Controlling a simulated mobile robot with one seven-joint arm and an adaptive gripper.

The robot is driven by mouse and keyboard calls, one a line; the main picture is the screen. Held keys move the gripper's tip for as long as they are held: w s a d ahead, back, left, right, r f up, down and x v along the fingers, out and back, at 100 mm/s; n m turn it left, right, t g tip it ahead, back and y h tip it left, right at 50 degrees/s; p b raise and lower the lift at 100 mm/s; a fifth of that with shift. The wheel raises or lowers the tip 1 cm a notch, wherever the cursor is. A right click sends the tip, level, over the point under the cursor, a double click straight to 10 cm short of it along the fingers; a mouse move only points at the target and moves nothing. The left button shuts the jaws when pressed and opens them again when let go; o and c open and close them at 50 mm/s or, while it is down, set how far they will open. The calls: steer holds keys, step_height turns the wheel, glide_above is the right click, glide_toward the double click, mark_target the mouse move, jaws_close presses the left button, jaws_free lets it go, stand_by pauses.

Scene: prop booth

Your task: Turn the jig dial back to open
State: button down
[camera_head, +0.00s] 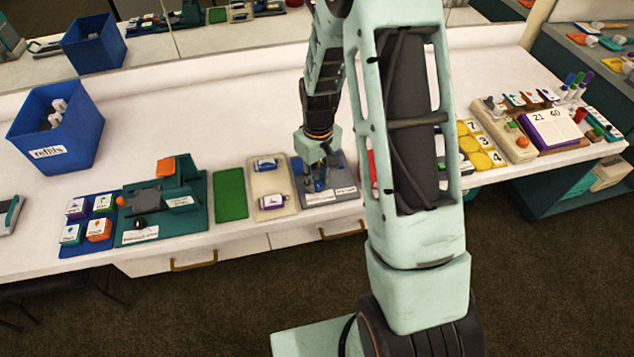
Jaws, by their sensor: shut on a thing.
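A grey jig plate (349,176) with a white label along its front edge lies near the front of the counter, partly behind my arm. My gripper (318,184) points down at the left part of this plate. Its fingers are closed low over the plate, around what appears to be the jig dial. The dial itself is hidden by the fingers, and its setting cannot be read.
Left of the jig are a beige tray (272,187), a green mat (230,194), a teal fixture (190,219) and a blue tray of small boxes (72,249). A blue refills bin (80,130) stands behind. Yellow numbered plates (480,142) and a calendar (552,128) sit right.

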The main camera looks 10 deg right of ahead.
mark_target(318, 183)
steer(key=m+b, duration=0.1)
steer(key=m, duration=0.3)
steer(key=shift+m, duration=0.3)
steer(key=m, duration=0.4)
steer(key=shift+d+m+b, duration=0.1)
steer(key=shift+m+b, duration=0.2)
steer(key=shift+b, duration=0.1)
steer(key=c, duration=1.7)
jaws_free()
steer(key=shift+o, duration=0.2)
step_height(318, 183, up, 12)
